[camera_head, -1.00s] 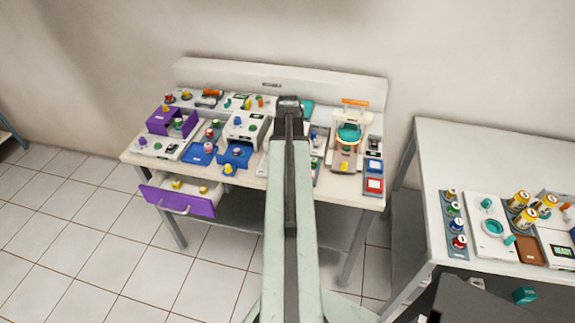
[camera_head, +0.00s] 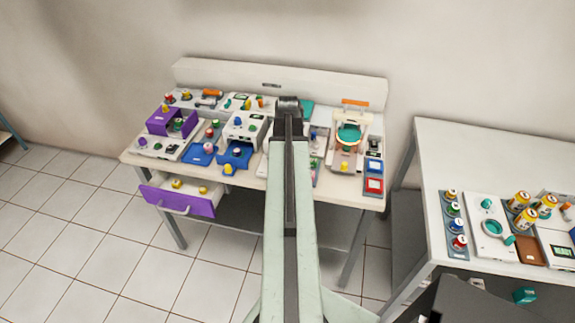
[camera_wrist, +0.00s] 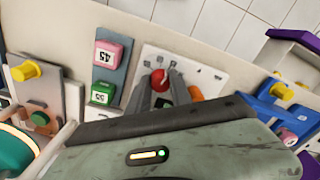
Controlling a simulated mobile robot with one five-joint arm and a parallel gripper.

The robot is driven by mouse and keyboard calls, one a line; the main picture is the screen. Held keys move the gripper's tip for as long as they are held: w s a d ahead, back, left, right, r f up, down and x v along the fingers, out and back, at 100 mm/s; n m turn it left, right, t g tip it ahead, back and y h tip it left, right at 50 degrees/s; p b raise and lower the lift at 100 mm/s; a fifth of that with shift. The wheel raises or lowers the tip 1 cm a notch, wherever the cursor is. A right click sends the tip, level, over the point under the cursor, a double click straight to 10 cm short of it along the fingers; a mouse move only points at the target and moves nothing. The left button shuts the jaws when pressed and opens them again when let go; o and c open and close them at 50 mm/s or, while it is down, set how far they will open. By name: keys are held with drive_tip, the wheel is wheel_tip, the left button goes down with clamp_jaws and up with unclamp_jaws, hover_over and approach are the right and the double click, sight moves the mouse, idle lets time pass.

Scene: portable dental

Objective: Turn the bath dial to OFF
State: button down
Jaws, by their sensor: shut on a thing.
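A red dial (camera_wrist: 160,80) sits on a white panel (camera_wrist: 208,62) in the wrist view, with small dark marks around it that are too small to read. My gripper (camera_wrist: 158,76) is shut on the red dial, with one grey finger on each side of it. A light pointer line shows on the dial, but I cannot tell which mark it points at. In the head view my own arm hides the gripper, the dial and most of its panel.
An orange part (camera_wrist: 195,93) is close beside the right finger. Pink (camera_wrist: 107,52) and green (camera_wrist: 103,92) numbered blocks stand on a grey strip to the left. A blue fixture (camera_wrist: 262,108) is to the right. In the head view, an open purple drawer (camera_head: 180,201) juts from the table front.

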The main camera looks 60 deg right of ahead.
drive_tip(key=m, duration=0.4)
drive_tip(key=shift+m, duration=0.3)
drive_tip(key=m, duration=0.4)
drive_tip(key=shift+d+m, duration=0.1)
drive_tip(key=shift+m, duration=0.3)
drive_tip(key=c, duration=1.2)
unclamp_jaws()
drive_tip(key=shift+o, duration=0.2)
drive_tip(key=shift+r, duration=0.1)
wheel_tip(320, 180, up, 8)
drive_tip(key=p, duration=0.8)
